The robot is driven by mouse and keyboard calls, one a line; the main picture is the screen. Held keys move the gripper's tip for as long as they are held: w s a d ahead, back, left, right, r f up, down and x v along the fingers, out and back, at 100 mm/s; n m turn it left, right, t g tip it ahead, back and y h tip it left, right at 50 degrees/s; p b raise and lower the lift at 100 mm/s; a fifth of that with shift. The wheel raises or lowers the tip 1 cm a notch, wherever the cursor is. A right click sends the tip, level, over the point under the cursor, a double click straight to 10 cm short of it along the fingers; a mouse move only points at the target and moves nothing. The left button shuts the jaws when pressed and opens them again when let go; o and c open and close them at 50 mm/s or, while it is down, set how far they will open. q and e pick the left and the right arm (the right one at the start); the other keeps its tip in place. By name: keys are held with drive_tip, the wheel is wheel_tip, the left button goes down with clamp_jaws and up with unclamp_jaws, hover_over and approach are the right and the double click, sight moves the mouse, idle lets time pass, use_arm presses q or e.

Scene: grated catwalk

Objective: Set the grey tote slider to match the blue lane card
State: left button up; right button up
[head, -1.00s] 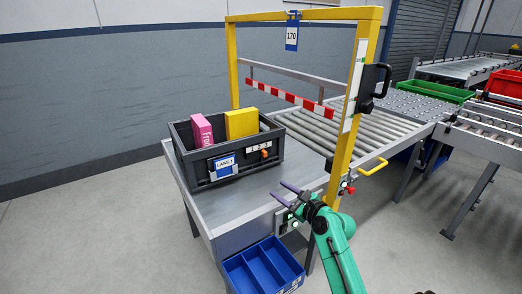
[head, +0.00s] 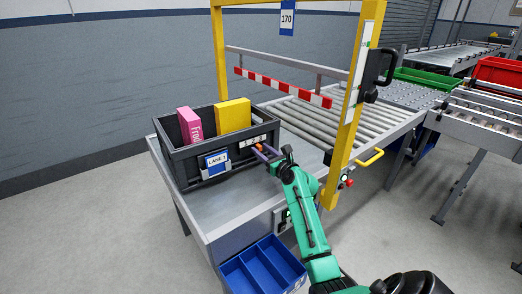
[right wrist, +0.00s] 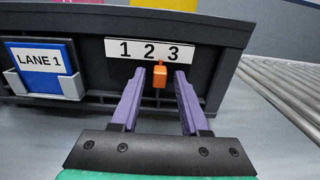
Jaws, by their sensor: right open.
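The grey tote (head: 166,160) stands on the near end of the conveyor table. Its front carries a blue lane card (head: 217,163) reading LANE 1, which also shows in the right wrist view (right wrist: 40,60). To the card's right is a white strip (right wrist: 148,50) marked 1 2 3. The orange slider knob (right wrist: 160,77) is below the strip, between the 2 and the 3 as seen from the wrist. My right gripper (head: 261,149) is open, with one purple finger on each side of the knob; contact cannot be told. My left gripper is out of view.
Pink (head: 190,125) and yellow (head: 233,116) boxes stand in the tote. A yellow frame post (head: 347,130) rises right of my right arm. A blue divided bin (head: 262,270) sits below the table edge. The metal table top (head: 215,207) before the tote is clear.

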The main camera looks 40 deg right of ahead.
sight(246, 150)
drive_tip(key=shift+w+f, duration=0.1)
drive_tip(key=c, duration=0.7)
drive_tip(key=shift+a, duration=0.15)
drive_tip(key=shift+a+p, duration=0.35)
drive_tip(key=shift+p, duration=0.1)
drive_tip(key=shift+a+p, duration=0.55)
drive_tip(key=shift+w+a+p, duration=0.15)
drive_tip(key=shift+a+p, duration=0.8)
drive_tip(key=shift+a, duration=0.25)
